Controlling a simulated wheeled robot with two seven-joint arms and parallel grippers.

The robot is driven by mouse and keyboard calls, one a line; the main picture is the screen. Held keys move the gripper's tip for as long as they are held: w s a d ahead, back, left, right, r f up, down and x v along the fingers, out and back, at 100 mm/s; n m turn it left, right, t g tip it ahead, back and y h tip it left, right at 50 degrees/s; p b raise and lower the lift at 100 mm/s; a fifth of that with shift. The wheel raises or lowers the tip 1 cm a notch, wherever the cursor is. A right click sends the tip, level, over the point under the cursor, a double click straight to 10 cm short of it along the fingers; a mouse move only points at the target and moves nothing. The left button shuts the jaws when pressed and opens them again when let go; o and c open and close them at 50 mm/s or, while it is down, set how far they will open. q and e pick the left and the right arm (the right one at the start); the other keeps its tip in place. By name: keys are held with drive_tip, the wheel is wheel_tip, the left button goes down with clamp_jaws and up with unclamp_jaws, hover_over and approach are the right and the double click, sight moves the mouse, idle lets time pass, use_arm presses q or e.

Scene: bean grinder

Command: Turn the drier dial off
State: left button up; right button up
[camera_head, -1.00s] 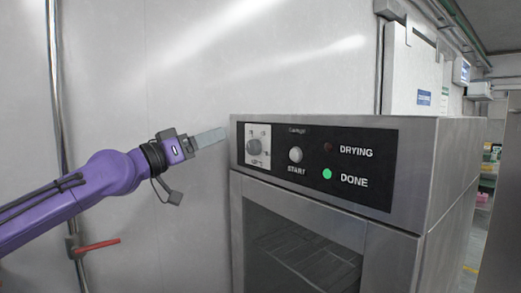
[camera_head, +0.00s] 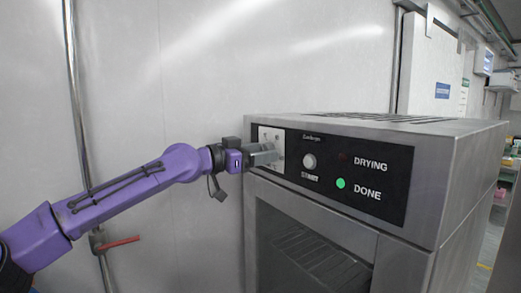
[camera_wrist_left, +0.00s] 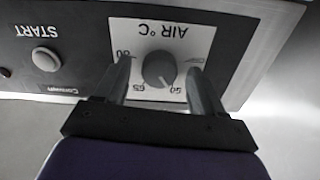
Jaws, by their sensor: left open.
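The drier (camera_head: 350,235) is a steel cabinet with a black control panel. Its dial (camera_wrist_left: 158,69) is a round dark knob on a white plate marked "AIR °C", upside down in the left wrist view. In the head view my gripper covers the dial, and part of the white plate (camera_head: 271,134) shows. My left gripper (camera_head: 272,155) is at the plate. In the left wrist view its two fingers (camera_wrist_left: 160,75) are open, one on each side of the dial. I cannot tell whether they touch it. My right gripper is not in view.
A START button (camera_head: 309,161) sits right of the dial. The green DONE light (camera_head: 341,183) is lit; the DRYING light (camera_head: 343,157) is dark. A pipe with a red handle (camera_head: 122,242) runs down the wall at left. Free space lies before the drier.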

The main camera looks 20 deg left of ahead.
use_arm(q)
drive_tip(key=shift+s, duration=0.15)
drive_tip(key=shift+c, duration=1.2)
drive_tip(key=c, duration=0.8)
drive_tip(key=shift+n, duration=0.3)
drive_tip(key=shift+d+f+n+p, duration=0.1)
drive_tip(key=shift+n+p, duration=0.9)
drive_tip(key=shift+n, duration=2.3)
drive_tip(key=shift+f+n+p, duration=0.1)
drive_tip(key=shift+n+p, duration=0.85)
drive_tip(key=shift+n, duration=2.35)
